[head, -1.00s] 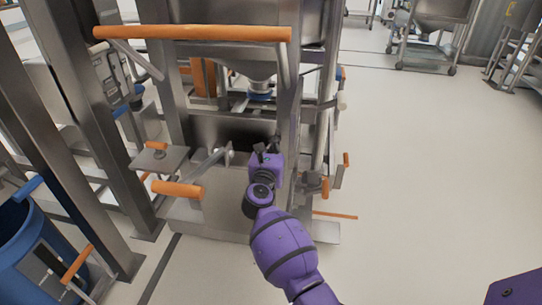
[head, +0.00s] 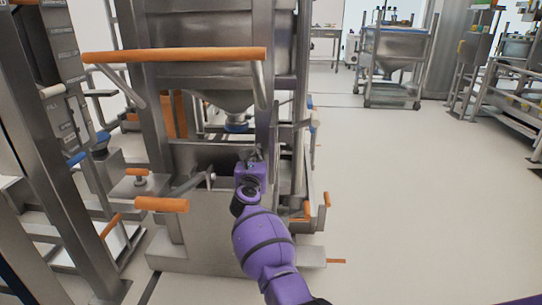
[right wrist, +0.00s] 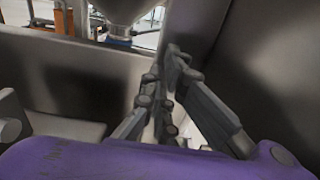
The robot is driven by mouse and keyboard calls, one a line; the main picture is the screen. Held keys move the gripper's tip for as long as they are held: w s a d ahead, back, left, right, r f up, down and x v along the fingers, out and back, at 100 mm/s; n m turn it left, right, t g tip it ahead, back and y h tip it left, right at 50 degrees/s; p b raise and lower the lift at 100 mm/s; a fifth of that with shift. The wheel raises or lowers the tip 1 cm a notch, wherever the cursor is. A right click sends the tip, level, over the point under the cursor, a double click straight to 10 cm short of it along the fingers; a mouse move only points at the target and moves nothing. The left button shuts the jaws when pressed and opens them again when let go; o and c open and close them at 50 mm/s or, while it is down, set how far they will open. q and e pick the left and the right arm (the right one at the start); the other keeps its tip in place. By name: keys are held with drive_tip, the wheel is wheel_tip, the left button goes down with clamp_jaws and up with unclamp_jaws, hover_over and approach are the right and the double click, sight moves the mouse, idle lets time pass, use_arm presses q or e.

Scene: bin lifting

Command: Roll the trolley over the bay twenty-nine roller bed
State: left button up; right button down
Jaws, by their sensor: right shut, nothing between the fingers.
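A steel frame with an orange push bar (head: 175,54) stands directly ahead and carries a steel hopper (head: 205,85); I cannot tell whether this is the trolley or a fixed stand. A wheeled hopper trolley (head: 393,48) stands far back at the right. My right gripper (head: 252,157) is at the front frame, over the steel housing below the hopper. In the right wrist view its fingers (right wrist: 172,72) are closed together and empty, beside dark steel walls. I cannot tell whether they touch steel. No roller bed or bay number is readable. My left gripper is out of view.
An orange-gripped lever (head: 162,204) sticks out at the housing's front left. Orange handles (head: 326,199) and a low orange bar (head: 336,261) project at the right. Steel posts (head: 55,150) crowd the left. The pale floor (head: 410,190) at the right is clear.

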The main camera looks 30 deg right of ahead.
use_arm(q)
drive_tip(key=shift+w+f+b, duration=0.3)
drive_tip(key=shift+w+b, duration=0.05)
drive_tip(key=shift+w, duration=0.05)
use_arm(e)
drive_tip(key=x, duration=0.2)
drive_tip(key=shift+w+d+r, duration=0.1)
drive_tip(key=shift+w, duration=0.15)
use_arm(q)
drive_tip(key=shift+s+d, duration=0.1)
use_arm(e)
drive_tip(key=shift+s, duration=0.1)
